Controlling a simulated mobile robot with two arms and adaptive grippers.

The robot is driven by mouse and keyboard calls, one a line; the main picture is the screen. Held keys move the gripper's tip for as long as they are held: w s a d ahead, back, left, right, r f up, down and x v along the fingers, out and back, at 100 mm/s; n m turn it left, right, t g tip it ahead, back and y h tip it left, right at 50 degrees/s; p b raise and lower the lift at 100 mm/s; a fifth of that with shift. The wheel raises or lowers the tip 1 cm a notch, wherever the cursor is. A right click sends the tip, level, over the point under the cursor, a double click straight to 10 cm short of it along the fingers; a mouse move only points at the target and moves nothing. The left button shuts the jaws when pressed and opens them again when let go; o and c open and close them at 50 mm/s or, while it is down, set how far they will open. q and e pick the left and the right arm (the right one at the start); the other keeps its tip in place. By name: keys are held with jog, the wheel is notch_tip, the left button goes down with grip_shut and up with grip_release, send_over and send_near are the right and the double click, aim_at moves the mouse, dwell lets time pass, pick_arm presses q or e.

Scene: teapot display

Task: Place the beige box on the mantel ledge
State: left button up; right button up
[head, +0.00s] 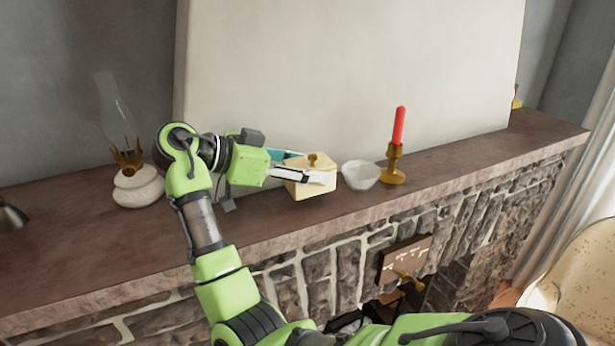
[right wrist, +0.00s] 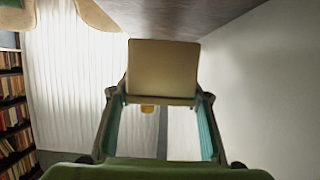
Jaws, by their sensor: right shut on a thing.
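The beige box (head: 313,190) has a small golden knob on its lid. It is upright at the mantel ledge (head: 255,222), left of the white bowl. My right gripper (head: 308,177) reaches it from the left and is shut on it, with one finger across its front face. In the right wrist view the box (right wrist: 162,65) sits between the two fingertips, with its knob pointing down in the picture and the ledge above. I cannot tell whether the box touches the ledge. My left gripper is not in view.
A white bowl (head: 360,175) stands close to the right of the box. A red candle (head: 399,127) in a brass holder stands beyond it. An oil lamp (head: 138,186) is at the left. A pale panel (head: 350,70) rises behind.

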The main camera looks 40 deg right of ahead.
jog(key=f+p, duration=0.2)
jog(key=f, duration=0.1)
jog(key=shift+w, duration=0.2)
jog(key=shift+f, duration=0.3)
jog(key=o, duration=1.2)
jog(key=shift+c, duration=0.2)
jog(key=shift+r, duration=0.15)
jog(key=b+v, duration=0.3)
jog(key=v, duration=0.3)
jog(key=shift+w+a, duration=0.1)
jog(key=shift+a, duration=0.25)
jog(key=shift+a+r, duration=0.25)
jog(key=shift+a, duration=0.1)
